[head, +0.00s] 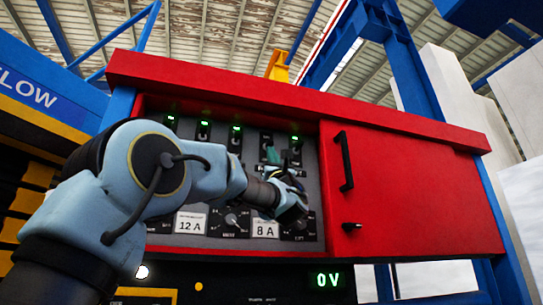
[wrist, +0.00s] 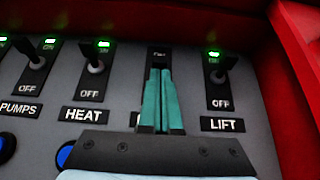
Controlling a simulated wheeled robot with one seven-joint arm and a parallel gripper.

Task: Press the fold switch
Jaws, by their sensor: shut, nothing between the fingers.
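A grey switch panel (head: 220,160) sits inside a red cabinet. In the wrist view my gripper (wrist: 160,73) has its two teal fingers shut together, with nothing between them. They point up over a black switch plate (wrist: 158,52) between the HEAT switch (wrist: 95,66) and the LIFT switch (wrist: 218,72). The fingers hide this plate's lever and most of its label, so I cannot read "FOLD". I cannot tell whether the fingers touch the lever. In the head view my gripper (head: 272,156) is at the panel's upper right, and no green light shows above that switch.
HEAT, LIFT and PUMPS (wrist: 36,62) have lit green lamps. Dials and the labels "12 A" (head: 189,223) and "8 A" (head: 265,230) lie lower on the panel. A red door (head: 415,190) with a black handle (head: 344,161) is right of the panel. A display (head: 328,280) reads 0 V.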

